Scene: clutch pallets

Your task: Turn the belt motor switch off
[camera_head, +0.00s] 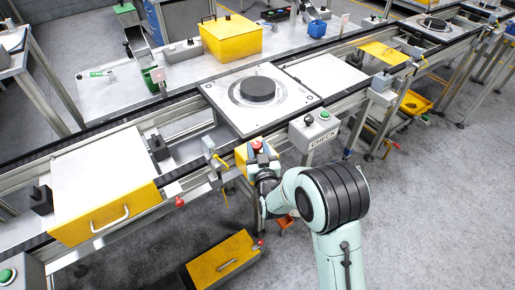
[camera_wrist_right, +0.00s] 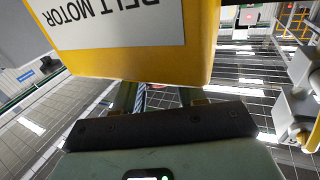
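The yellow belt motor switch box (camera_head: 241,156) hangs at the front of the conveyor, with a red knob (camera_head: 256,146) on top. In the right wrist view the yellow box (camera_wrist_right: 150,62) fills the upper middle, its "BELT MOTOR" label upside down. My right gripper (camera_head: 264,160) is right at the box, close to the knob. In the wrist view the fingers of the gripper (camera_wrist_right: 158,97) stand apart with a gap between them. Their tips are hidden by the box, and the knob is out of sight there. My left gripper is not in view.
A grey CHECK box (camera_head: 314,133) with a green button is close to the right of my gripper. A turntable plate with a black disc (camera_head: 257,89) lies behind. A yellow-fronted drawer (camera_head: 105,215) is at left. A yellow box (camera_head: 222,262) stands on the floor.

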